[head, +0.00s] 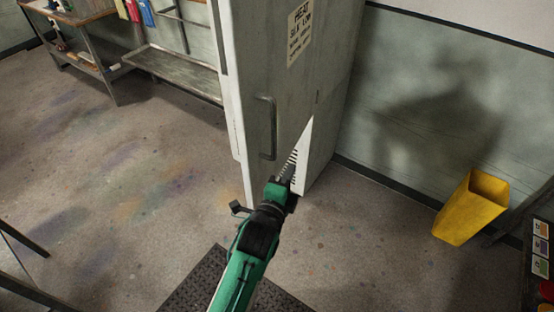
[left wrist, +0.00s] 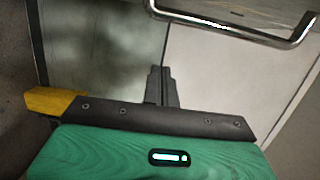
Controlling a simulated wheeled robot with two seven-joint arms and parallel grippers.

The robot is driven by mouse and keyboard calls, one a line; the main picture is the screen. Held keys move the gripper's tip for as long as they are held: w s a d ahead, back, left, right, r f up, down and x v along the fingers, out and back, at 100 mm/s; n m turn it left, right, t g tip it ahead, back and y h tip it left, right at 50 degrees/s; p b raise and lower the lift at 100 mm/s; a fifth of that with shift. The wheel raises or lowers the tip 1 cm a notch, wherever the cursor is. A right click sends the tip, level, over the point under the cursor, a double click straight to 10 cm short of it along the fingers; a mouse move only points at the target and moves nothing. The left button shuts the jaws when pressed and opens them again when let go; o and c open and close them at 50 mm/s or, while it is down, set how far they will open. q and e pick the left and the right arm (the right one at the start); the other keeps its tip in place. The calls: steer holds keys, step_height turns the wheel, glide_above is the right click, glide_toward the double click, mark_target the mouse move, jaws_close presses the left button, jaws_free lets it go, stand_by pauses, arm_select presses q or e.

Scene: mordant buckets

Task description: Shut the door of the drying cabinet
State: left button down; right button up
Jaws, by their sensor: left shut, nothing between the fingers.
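The drying cabinet (head: 335,70) is a tall grey-white cabinet in the middle of the head view. Its grey door (head: 240,60) carries a vertical bar handle (head: 267,128) and a printed sign (head: 299,32). I cannot tell for sure how far the door stands open. My left gripper (head: 290,165) is in front of the lower door, just below and right of the handle. The left wrist view shows its fingers (left wrist: 160,85) together and empty, with the metal handle (left wrist: 240,28) above them, apart from them. My right gripper is not in view.
A yellow bin (head: 470,208) stands on the floor by the wall at right. A metal rack (head: 175,70) and a shelf unit (head: 85,55) stand at back left. A dark mat (head: 200,283) lies below my arm. The floor at left is mostly clear.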

arm_select(q)
steer(key=w+a+p, duration=0.2)
steer(key=w, duration=0.1)
steer(key=shift+w+a+f, duration=0.1)
steer(key=shift+w+a, duration=0.2)
steer(key=shift+a, duration=0.1)
steer(key=shift+a, duration=0.15)
